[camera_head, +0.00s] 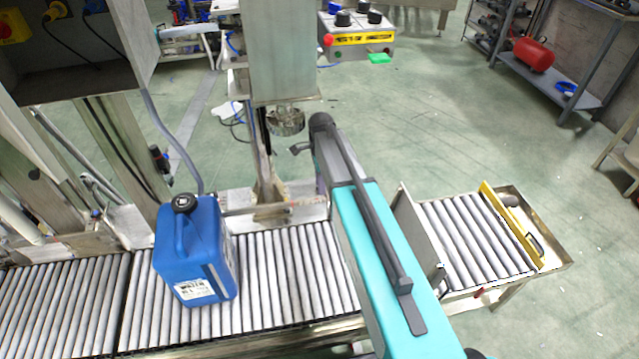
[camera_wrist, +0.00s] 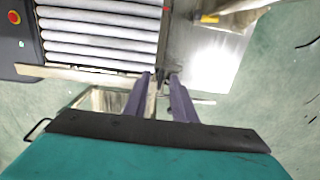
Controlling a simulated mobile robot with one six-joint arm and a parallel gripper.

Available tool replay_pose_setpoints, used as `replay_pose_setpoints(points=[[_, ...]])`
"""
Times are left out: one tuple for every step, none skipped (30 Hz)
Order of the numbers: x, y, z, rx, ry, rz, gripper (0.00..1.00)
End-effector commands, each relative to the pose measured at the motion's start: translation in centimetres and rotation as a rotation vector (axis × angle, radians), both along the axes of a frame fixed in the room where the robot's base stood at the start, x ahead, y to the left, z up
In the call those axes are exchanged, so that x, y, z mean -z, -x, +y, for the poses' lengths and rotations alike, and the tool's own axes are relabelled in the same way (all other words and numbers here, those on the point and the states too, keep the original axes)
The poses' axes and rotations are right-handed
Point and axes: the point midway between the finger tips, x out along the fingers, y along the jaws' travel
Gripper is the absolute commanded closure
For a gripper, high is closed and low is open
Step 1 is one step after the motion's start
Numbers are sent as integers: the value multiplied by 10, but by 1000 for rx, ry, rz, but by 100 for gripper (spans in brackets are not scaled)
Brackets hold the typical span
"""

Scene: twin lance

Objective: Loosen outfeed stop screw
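A yellow stop bar (camera_head: 512,225) crosses the far end of the short outfeed roller section in the head view. A dark knob-like part (camera_head: 512,201) and a dark handle-like part (camera_head: 535,243) sit at it; I cannot tell which is the stop screw. In the wrist view, my gripper (camera_wrist: 162,82) has two dark fingers apart, with a gap between them and nothing clearly held. A small dark part beyond the fingertips is too small to identify. A yellow piece (camera_wrist: 209,18) shows at the top right, apart from the fingers. My gripper is not discernible in the head view.
A blue jug (camera_head: 195,250) stands upright on the main roller conveyor (camera_head: 60,305). An upright metal plate (camera_head: 418,236) borders the outfeed rollers (camera_head: 470,240). A control box (camera_head: 358,42) stands behind. In the wrist view, rollers (camera_wrist: 100,38) lie left and a metal plate (camera_wrist: 205,58) right.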

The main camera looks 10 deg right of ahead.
Motion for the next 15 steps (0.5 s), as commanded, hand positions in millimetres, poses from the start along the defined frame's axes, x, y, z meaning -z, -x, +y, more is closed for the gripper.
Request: replay_pose_setpoints(points=[[0,0,0,0,0,0,76],[0,0,0,0,0,0,76],[0,0,0,0,0,0,76],[0,0,0,-1,0,0,81],[0,0,0,-1,0,0,86],[0,0,0,-1,0,0,93],[0,0,1,-1,0,0,98],[0,0,1,-1,0,0,100],[0,0,1,-1,0,0,100],[0,0,1,-1,0,0,100],[0,0,1,-1,0,0,100],[0,0,1,-1,0,0,100],[0,0,1,-2,0,0,100],[0,0,1,-2,0,0,100],[0,0,1,-4,0,0,100]])
